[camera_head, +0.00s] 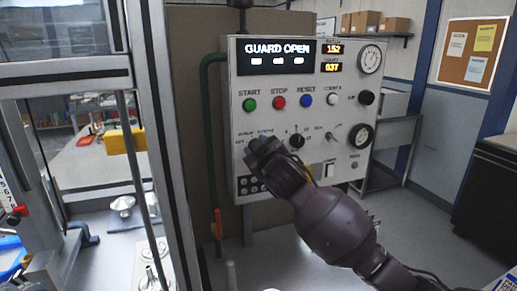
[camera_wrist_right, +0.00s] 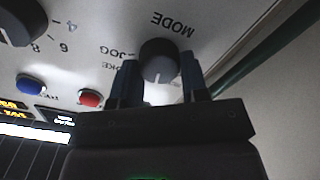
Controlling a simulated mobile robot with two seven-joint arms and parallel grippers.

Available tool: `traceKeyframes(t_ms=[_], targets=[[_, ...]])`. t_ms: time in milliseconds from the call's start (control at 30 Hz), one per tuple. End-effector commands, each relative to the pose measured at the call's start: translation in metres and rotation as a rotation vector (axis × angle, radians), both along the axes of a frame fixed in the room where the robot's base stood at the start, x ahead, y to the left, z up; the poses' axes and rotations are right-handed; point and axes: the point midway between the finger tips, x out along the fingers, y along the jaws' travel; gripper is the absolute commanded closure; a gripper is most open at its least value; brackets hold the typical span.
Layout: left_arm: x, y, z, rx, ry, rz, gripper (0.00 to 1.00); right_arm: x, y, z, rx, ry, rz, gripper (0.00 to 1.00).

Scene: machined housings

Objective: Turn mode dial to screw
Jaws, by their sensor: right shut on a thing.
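The mode dial (camera_wrist_right: 158,57) is a dark round knob on the light control panel (camera_head: 240,90), under an upside-down MODE label in the right wrist view. A JOG label is beside it; another label is partly covered by a finger. A pale mark on the knob points down in that view. My right gripper (camera_wrist_right: 160,80) has one blue-grey finger on each side of the knob and is shut on it. In the head view my right gripper (camera_head: 261,151) hides the dial at the panel's lower left. My left gripper is not in view.
The panel has a green START button (camera_head: 249,104), a red STOP button (camera_head: 279,102), a blue RESET button (camera_head: 306,100) and a larger black knob (camera_head: 297,137). Its display (camera_head: 276,57) reads GUARD OPEN. A green pipe (camera_head: 206,130) runs along the left side.

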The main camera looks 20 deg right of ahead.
Motion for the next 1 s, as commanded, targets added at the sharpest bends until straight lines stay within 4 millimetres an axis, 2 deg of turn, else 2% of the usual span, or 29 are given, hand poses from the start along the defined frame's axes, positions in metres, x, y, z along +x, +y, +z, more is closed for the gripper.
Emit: traceKeyframes(t_ms=[400,900,933,1000], targets=[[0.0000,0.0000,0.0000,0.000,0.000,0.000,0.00,-0.0001,0.0005,-0.0006,-0.176,-0.006,0.000,0.83],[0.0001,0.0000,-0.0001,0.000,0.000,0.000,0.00,-0.0001,0.0007,-0.0008,-0.194,-0.005,0.000,0.83],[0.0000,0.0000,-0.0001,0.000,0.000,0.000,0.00,-0.0001,0.0007,-0.0008,-0.194,-0.005,0.000,0.56],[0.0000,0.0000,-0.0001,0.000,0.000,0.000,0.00,-0.0001,0.0007,-0.0008,-0.194,-0.005,0.000,0.45]])
